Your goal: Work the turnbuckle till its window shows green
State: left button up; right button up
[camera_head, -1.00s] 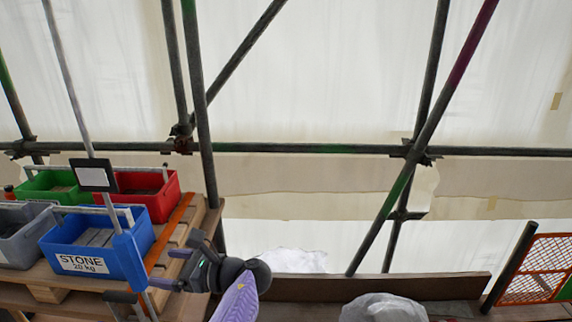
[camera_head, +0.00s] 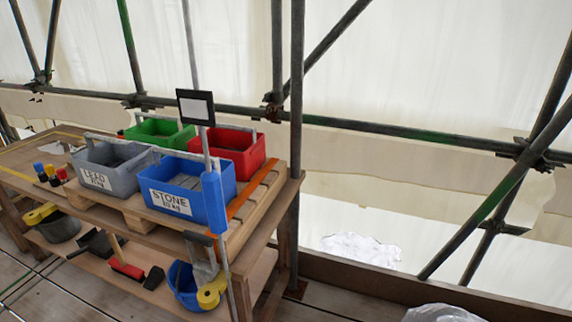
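No turnbuckle with a coloured window can be made out in the head view. A thin upright metal rod (camera_head: 187,50) stands in front of the workbench, with a blue sleeve (camera_head: 214,203) around it and a small black-framed white plate (camera_head: 196,108) higher up. I cannot tell whether this rod belongs to a turnbuckle. Neither of my grippers is in view.
A wooden bench (camera_head: 130,215) holds a grey LEAD crate (camera_head: 95,178), a blue STONE crate (camera_head: 168,200), a green crate (camera_head: 150,133) and a red crate (camera_head: 250,150). A blue bucket (camera_head: 182,285) and a brush (camera_head: 127,268) are below. Scaffold poles (camera_head: 297,120) stand behind.

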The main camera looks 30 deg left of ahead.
aim_at(212, 186)
jog(key=u, duration=0.95)
jog(key=l+u, duration=0.45)
jog(key=k+l+u, duration=0.1)
jog(key=u, duration=0.3)
jog(key=k+l, duration=0.05)
jog(key=l, duration=0.05)
